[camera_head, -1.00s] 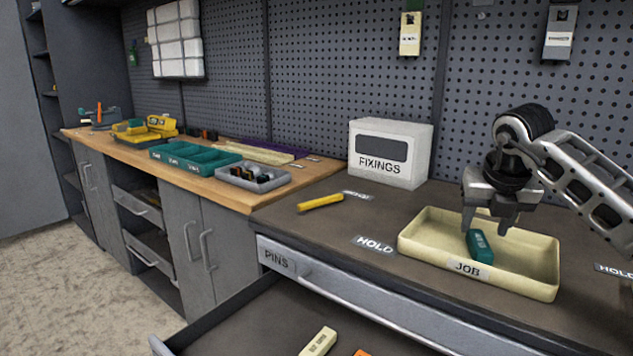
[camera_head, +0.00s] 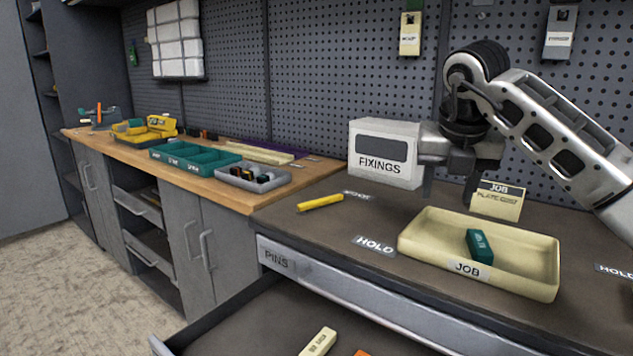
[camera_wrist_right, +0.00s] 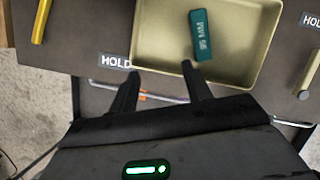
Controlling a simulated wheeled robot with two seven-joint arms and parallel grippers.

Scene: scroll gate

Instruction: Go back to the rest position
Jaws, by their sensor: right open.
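My right gripper (camera_head: 449,192) is open and empty, above the dark worktop at the back left of the cream JOB tray (camera_head: 530,283). Its two fingers also show in the right wrist view (camera_wrist_right: 160,82), with nothing between them. A green block (camera_head: 480,246) lies in the tray, apart from the gripper; it also shows in the right wrist view (camera_wrist_right: 204,35), lettered. My left gripper is not in view.
A JOB card (camera_head: 497,203) stands behind the tray. A yellow bar (camera_head: 320,202) lies on the worktop at left. The PINS drawer (camera_head: 250,330) is open in front, with a cream block (camera_head: 319,342) in it.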

